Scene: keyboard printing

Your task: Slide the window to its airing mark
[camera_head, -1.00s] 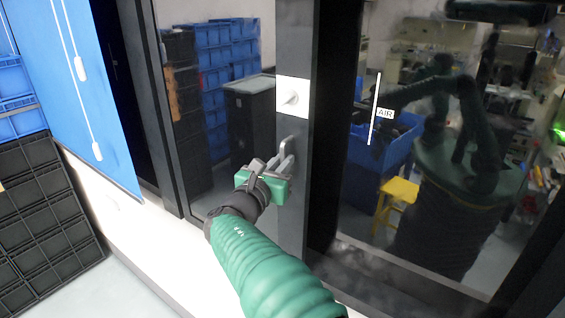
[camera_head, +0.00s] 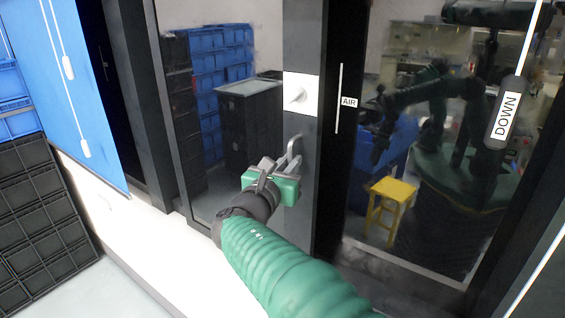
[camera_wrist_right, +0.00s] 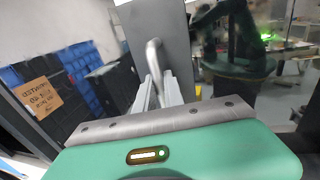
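The sliding window has a dark upright frame bar (camera_head: 306,215) with a grey handle (camera_head: 292,146) and, above it, a white plate with a round knob (camera_head: 297,94). My right gripper (camera_head: 274,168) is at the handle; in the right wrist view its fingers (camera_wrist_right: 157,95) sit close on either side of the handle's bar (camera_wrist_right: 154,58) and look shut on it. The airing mark is a white upright line (camera_head: 338,98) with an AIR label (camera_head: 349,102), just right of the frame bar with a small gap. My left gripper is not in view.
A blue blind (camera_head: 85,90) with pull cords hangs at the left. Black crates (camera_head: 40,210) stand below it. A grey pull marked DOWN (camera_head: 506,112) hangs at the right. A yellow stool (camera_head: 388,208) and a green robot shape show in the right glass.

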